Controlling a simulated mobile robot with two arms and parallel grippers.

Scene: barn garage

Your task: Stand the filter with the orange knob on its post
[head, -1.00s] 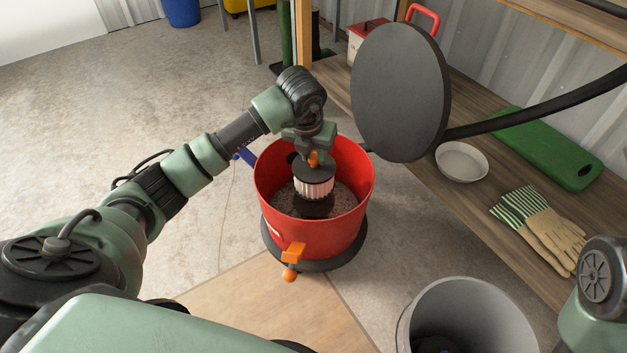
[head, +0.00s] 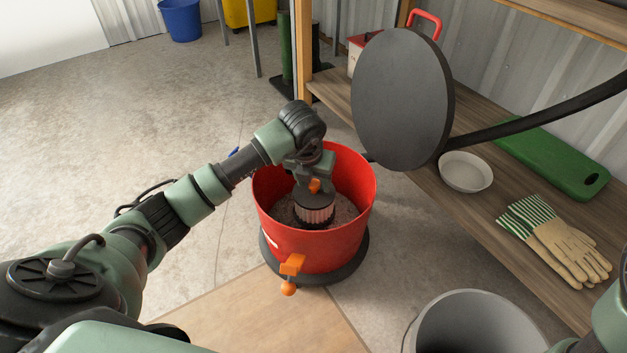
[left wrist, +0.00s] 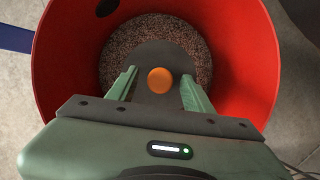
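The filter (head: 315,214) has a pale pleated side, a black cap and an orange knob (left wrist: 160,80). It stands roughly upright, low inside the red drum (head: 353,205), over grey debris. The post is not visible, so I cannot tell how the filter sits on it. My left gripper (head: 315,186) reaches down into the drum directly above the filter. In the left wrist view its two fingers (left wrist: 158,88) are apart, with the knob between them and a gap on each side. My right gripper is out of view; part of my right arm shows at the right edge.
The drum stands on a black base with an orange latch (head: 291,264) in front. A grey bin (head: 478,310) stands front right. The wooden shelf (head: 470,215) holds a bowl (head: 465,172), gloves (head: 555,240) and a green board (head: 550,160).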

